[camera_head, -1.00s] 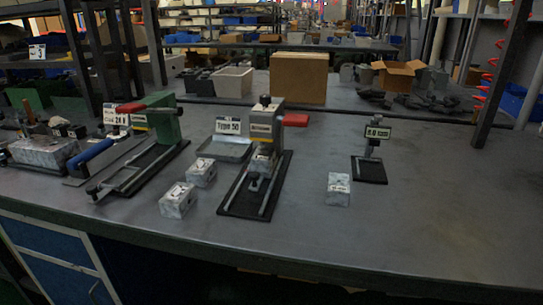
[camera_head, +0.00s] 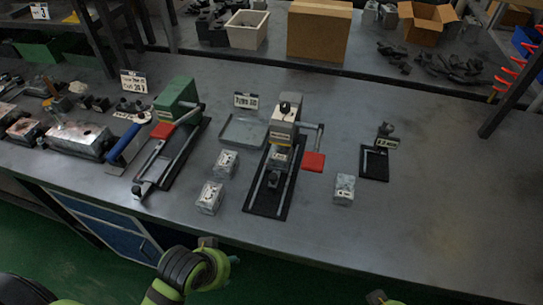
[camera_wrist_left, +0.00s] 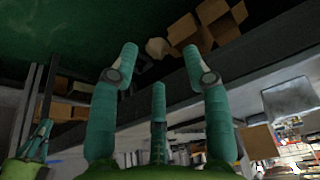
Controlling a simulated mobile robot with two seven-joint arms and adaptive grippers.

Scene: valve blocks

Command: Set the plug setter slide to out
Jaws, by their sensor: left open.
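Two bench devices carry slide rails, and I cannot read which is the plug setter. The grey device (camera_head: 284,128) has a black base (camera_head: 258,200) with two rails and a small dark knobbed part low between them; its red-ended lever points right. The green device (camera_head: 178,101) has a similar railed base and a red-ended lever. My left gripper (camera_head: 234,260) is low in front of the bench edge, apart from both devices. Its teal fingers (camera_wrist_left: 160,60) are spread and empty in the wrist view. Teal fingers of my right gripper (camera_wrist_left: 40,137) show partly at that view's left.
Metal blocks (camera_head: 209,197) stand left of the grey device and another (camera_head: 344,189) right of it. A shallow tray (camera_head: 243,131) lies behind, and a small stand (camera_head: 375,163) is at right. The bench's right side (camera_head: 450,210) is clear.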

